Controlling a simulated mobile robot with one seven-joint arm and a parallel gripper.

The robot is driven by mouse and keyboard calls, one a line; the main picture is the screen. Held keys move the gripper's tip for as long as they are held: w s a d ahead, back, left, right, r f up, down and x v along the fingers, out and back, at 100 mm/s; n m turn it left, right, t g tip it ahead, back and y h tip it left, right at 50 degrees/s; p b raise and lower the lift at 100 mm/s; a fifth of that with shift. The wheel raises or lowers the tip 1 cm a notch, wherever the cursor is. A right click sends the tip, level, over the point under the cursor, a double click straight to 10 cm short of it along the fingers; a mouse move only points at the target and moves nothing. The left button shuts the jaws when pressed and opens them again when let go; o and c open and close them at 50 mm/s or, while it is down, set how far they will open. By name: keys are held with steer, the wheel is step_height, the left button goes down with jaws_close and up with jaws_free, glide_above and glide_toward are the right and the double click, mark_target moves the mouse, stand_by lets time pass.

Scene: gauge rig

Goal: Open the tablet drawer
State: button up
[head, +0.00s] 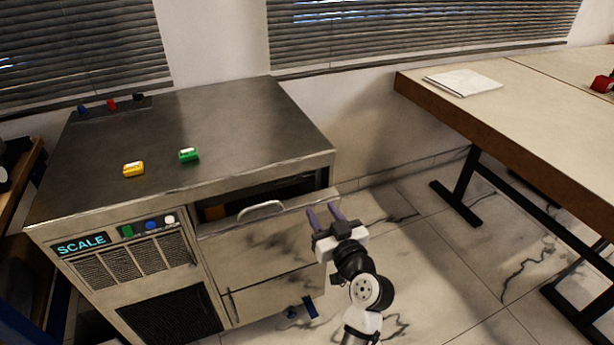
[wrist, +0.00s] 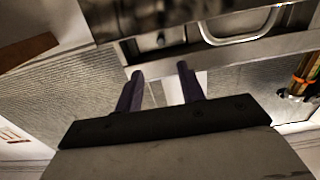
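The drawer (head: 262,240) is in the right half of the metal cabinet in the head view. Its front stands a little out, and a dark gap shows above it with a small orange thing inside. The pale bar handle (head: 261,208) is near the front's top edge; in the wrist view the handle (wrist: 238,40) is at the upper right. My gripper (head: 322,209) is right of the handle, apart from it. Its two purple fingers (wrist: 160,69) are spread with nothing between them. I cannot read any label on the drawer.
A yellow block (head: 134,169) and a green block (head: 189,155) are on the cabinet top (head: 235,120). A SCALE display (head: 82,245) and several coloured buttons are on the left front. A wooden table (head: 520,100) stands at the right, with open floor between.

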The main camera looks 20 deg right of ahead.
mark_target(299, 177)
steer(key=w+p, duration=0.1)
steer(key=w, duration=0.3)
steer(key=w+p, duration=0.1)
steer(key=w, duration=0.4)
steer(key=w+p, duration=0.1)
steer(key=w, duration=0.3)
steer(key=shift+w+a+r, duration=0.1)
steer(key=shift+w+a, duration=0.2)
jaws_close()
